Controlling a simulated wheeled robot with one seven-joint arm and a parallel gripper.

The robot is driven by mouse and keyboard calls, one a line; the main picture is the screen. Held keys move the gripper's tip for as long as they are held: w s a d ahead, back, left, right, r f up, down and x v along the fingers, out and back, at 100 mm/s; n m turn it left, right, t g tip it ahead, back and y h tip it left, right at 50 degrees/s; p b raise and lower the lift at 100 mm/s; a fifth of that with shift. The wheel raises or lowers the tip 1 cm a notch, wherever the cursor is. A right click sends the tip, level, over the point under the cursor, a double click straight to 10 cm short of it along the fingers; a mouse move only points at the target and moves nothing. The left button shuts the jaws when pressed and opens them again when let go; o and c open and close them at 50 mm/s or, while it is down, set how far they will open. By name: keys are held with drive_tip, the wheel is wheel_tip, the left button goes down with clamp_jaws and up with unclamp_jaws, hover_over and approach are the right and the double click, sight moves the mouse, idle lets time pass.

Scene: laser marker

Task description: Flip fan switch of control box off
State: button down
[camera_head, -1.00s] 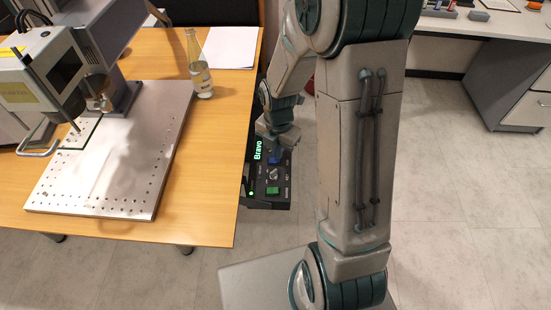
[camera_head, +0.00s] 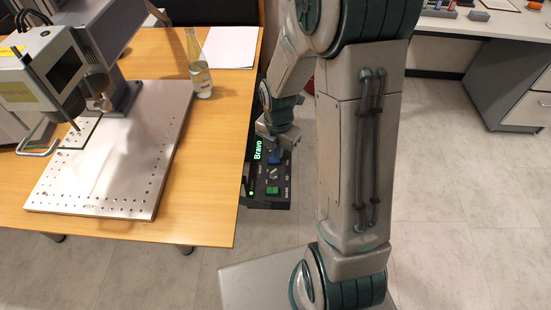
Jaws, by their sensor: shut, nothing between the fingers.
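The control box (camera_head: 281,203) is dark, with a lit green "Bravo" label (camera_head: 257,150) along its left side. It stands low beside the right edge of the wooden table. On its top panel I see a green switch (camera_head: 272,190) near the front and a blue switch (camera_head: 273,161) farther back. Which switch is the fan switch is too small to read. My gripper (camera_head: 276,146) is shut and empty, pointing down at the rear part of the panel, close to the blue switch. Whether it touches the panel cannot be told. The gripper and arm hide the back of the box.
The wooden table (camera_head: 212,222) on the left holds the laser marker (camera_head: 42,80), its metal plate (camera_head: 150,150), a glass bottle (camera_head: 201,80) and white paper (camera_head: 232,46). A grey desk (camera_head: 500,60) stands at the back right. The floor on the right is clear.

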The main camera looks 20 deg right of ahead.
drive_tip(key=shift+f+b, duration=0.55)
drive_tip(key=shift+f, duration=0.35)
drive_tip(key=shift+r, duration=0.1)
wheel_tip(320, 180, up, 7)
drive_tip(key=p, duration=0.6)
idle(0.4)
idle(0.4)
drive_tip(key=s+r+m+t+p, duration=0.1)
drive_tip(key=s+r+m+p, duration=0.1)
drive_tip(key=s+r+m, duration=0.2)
drive_tip(key=s+r+m+t+p, duration=0.1)
drive_tip(key=s+r+m, duration=0.4)
drive_tip(key=r+m, duration=0.6)
drive_tip(key=s+r+m+p, duration=0.2)
drive_tip(key=s+r+m, duration=0.2)
drive_tip(key=r+m, duration=0.4)
drive_tip(key=m, duration=0.3)
drive_tip(key=shift+s+d+r+m+t+p, duration=0.15)
drive_tip(key=shift+s+r+m+t+p, duration=0.15)
drive_tip(key=shift+s+t+p, duration=0.1)
